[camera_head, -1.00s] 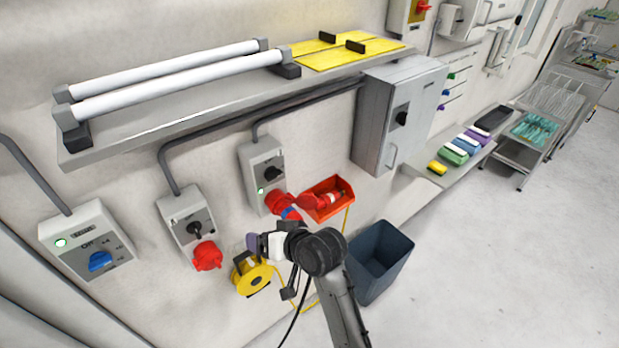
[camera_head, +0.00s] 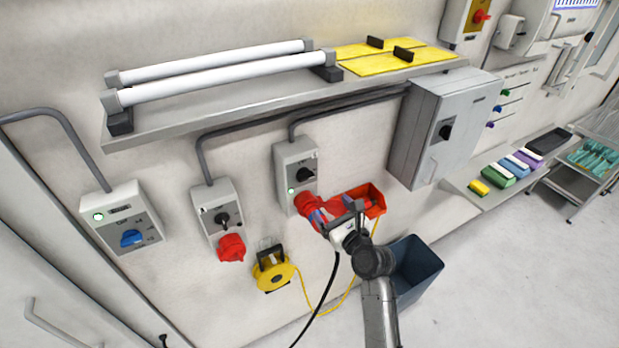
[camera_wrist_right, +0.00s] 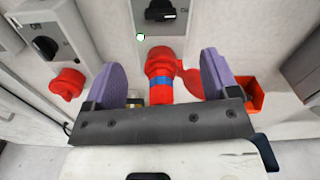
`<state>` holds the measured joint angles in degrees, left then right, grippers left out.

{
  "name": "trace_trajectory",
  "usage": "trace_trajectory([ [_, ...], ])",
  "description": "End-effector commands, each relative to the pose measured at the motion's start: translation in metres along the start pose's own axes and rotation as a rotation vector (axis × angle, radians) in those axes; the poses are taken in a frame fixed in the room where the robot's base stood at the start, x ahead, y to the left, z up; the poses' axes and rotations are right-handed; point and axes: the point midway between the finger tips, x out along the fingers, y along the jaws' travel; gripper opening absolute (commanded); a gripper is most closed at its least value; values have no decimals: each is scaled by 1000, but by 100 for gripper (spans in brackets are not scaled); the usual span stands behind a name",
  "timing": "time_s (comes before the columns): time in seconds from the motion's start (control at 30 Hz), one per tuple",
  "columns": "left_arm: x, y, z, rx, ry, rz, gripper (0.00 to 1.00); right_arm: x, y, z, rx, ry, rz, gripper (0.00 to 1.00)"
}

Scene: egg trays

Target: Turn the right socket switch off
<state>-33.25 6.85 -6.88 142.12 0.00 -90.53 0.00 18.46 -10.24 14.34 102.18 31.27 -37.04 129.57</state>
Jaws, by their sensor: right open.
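The right socket is a grey wall box (camera_head: 287,163) with a black rotary switch (camera_head: 306,174), a lit green lamp (camera_head: 291,191) and a red plug (camera_head: 307,203) below. In the right wrist view, the switch (camera_wrist_right: 166,10) is at the top edge, partly cut off, and the lamp (camera_wrist_right: 140,37) glows green. My right gripper (camera_head: 336,212) is in front of the plug's lower part, below the switch. Its purple fingers (camera_wrist_right: 165,75) are open, one on each side of the red plug with its blue band. Contact with it cannot be told. My left gripper is not in view.
A second socket with a red outlet (camera_head: 231,247) and a box with a blue knob (camera_head: 132,238) are to the left. A red bin (camera_head: 375,205) is close on the right. A yellow cable reel (camera_head: 273,270) and a dark bin (camera_head: 417,265) are below.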

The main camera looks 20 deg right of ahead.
Motion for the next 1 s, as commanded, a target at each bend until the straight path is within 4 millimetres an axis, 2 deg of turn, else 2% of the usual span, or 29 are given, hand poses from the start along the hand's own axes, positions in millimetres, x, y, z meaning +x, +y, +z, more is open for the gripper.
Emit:
trace_trajectory([
  [0.17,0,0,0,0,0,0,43,0,-1,1,138,-3,-4,81],
  [0.37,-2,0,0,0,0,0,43,13,-1,1,174,-2,-2,81],
  [0.8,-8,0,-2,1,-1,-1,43,87,-2,2,170,-1,-2,81],
  [1.0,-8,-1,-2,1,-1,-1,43,113,-2,1,169,0,-2,81],
])
